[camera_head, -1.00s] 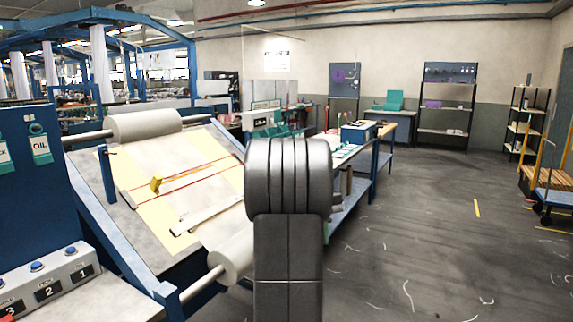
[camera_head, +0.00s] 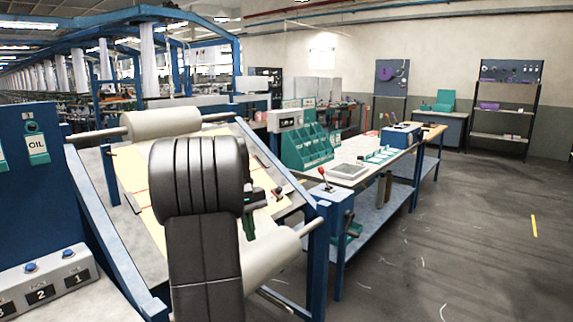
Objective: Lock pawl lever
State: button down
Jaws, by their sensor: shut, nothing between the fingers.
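A lever with a red knob (camera_head: 322,172) stands up, slightly tilted, from a blue box (camera_head: 335,198) at the near end of the workbench. It may be the pawl lever; the frame carries no label to confirm this. A green handle-like part (camera_head: 352,230) sits low on the right side of that box. My dark arm rises from the bottom, left of the box and apart from it in the picture. Small dark and green parts beside the joint are too unclear to identify.
A sloped table (camera_head: 130,215) with pale sheets and a white roller (camera_head: 162,122) stands at left, beside a blue control cabinet (camera_head: 30,190). Another roller (camera_head: 275,252) crosses its lower edge. The workbench (camera_head: 350,172) runs back rightward. The grey floor at right is open.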

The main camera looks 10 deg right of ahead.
aim_at(321, 170)
jog(key=i+l+u, duration=0.1)
jog(key=i+l, duration=0.15)
jog(key=i+l+u, duration=0.1)
jog(key=i+l, duration=0.15)
jog(key=l, duration=0.15)
jog(key=i+l+u, duration=0.1)
jog(key=i+l, duration=0.15)
jog(key=i+l+u, duration=0.1)
jog(key=l, duration=0.4)
jog(key=i+l, duration=0.5)
jog(key=l, duration=0.2)
jog(key=i+l, duration=0.25)
jog(key=l, duration=0.15)
jog(key=i+l, duration=0.2)
jog(key=l, duration=0.2)
jog(key=i+l+u, duration=0.1)
jog(key=i+l, duration=0.15)
jog(key=l, duration=0.15)
